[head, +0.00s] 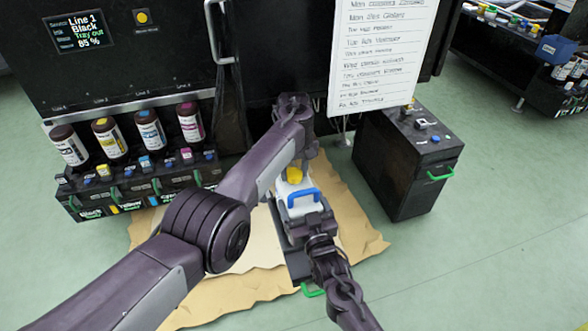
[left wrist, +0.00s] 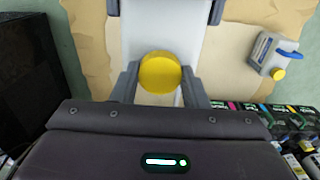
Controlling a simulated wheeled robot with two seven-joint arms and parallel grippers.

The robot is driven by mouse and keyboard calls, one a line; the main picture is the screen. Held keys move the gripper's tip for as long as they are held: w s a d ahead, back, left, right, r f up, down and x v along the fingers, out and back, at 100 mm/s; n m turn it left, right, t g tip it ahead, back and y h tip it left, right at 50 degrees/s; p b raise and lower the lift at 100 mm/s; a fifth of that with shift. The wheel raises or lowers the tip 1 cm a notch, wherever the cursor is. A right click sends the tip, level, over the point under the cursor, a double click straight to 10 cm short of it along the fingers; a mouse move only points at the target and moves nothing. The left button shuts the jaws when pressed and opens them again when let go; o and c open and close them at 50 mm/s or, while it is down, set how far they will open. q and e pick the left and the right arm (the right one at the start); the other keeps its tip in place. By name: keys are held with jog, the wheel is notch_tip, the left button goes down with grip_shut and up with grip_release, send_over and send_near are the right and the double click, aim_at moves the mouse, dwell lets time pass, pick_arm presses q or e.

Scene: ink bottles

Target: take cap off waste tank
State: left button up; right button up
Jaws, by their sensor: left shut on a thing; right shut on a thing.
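The waste tank (head: 303,208) is a white container with a blue handle, at the centre of the head view. Its pale body also shows at the top of the left wrist view (left wrist: 160,25). A yellow cap (head: 294,175) is at its far end; the cap is large in the left wrist view (left wrist: 160,72). My left gripper (left wrist: 160,80) is shut on the cap, one finger on each side. I cannot tell whether the cap is still seated. My right gripper (head: 303,221) is shut on the tank from the near side; its fingers are partly hidden.
A second container (left wrist: 270,55) with a blue handle and yellow cap is on the right in the left wrist view. A brown sheet (head: 370,235) covers the floor below. Ink bottles (head: 150,130) stand at left. A black cabinet (head: 395,175) is at right, with open floor beyond.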

pick_arm(q)
jog(key=shift+c, duration=0.6)
jog(key=n, duration=0.3)
jog(key=o, duration=1.1)
jog(key=shift+r, duration=0.1)
